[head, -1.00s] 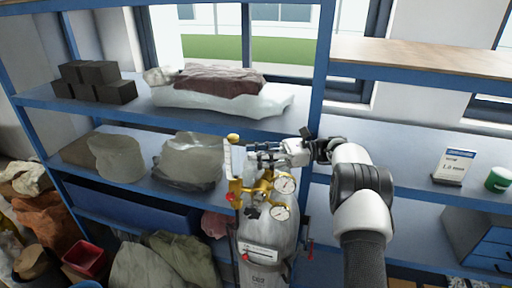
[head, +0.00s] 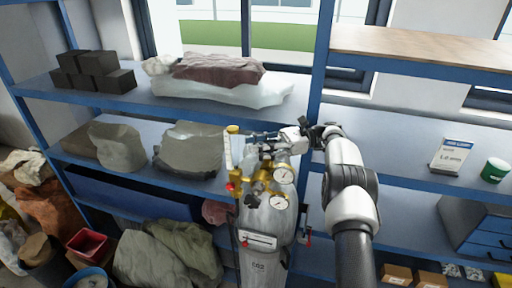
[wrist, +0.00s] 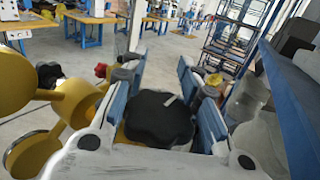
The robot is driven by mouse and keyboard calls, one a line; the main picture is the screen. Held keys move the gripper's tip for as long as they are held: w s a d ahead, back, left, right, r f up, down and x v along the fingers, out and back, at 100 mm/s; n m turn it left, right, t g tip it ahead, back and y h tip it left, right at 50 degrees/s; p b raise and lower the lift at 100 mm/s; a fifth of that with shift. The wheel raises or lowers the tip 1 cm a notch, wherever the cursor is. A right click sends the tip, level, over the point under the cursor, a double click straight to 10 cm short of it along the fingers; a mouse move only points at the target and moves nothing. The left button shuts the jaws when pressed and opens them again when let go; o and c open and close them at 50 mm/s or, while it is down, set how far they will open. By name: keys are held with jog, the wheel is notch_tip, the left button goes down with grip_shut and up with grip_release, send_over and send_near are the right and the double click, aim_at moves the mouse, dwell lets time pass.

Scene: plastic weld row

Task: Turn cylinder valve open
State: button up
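A grey gas cylinder (head: 265,222) stands upright in front of the blue shelving in the head view. A brass valve and regulator (head: 262,180) with two round gauges sit on top. In the wrist view the black lobed valve knob (wrist: 160,118) lies between the two blue-padded fingers of my gripper (wrist: 162,88). The fingers flank the knob closely; whether both pads touch it is unclear. The head view shows my gripper (head: 264,142) just above the brass fittings, pointing left. There the knob is not clearly visible. How far the knob is turned cannot be told.
Yellow regulator parts (wrist: 80,100) crowd the left of the wrist view, close to my gripper. A blue shelf post (head: 318,85) stands close behind my gripper. Shelves hold dark blocks (head: 95,75) and bags (head: 190,148).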

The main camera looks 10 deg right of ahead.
jog(key=shift+o, duration=1.3)
jog(key=shift+d, duration=0.25)
jog(key=o, duration=0.4)
jog(key=shift+a, duration=0.15)
jog(key=shift+r, duration=0.1)
notch_tip(320, 180, up, 10)
jog(key=shift+f, duration=0.1)
jog(key=shift+o, duration=0.3)
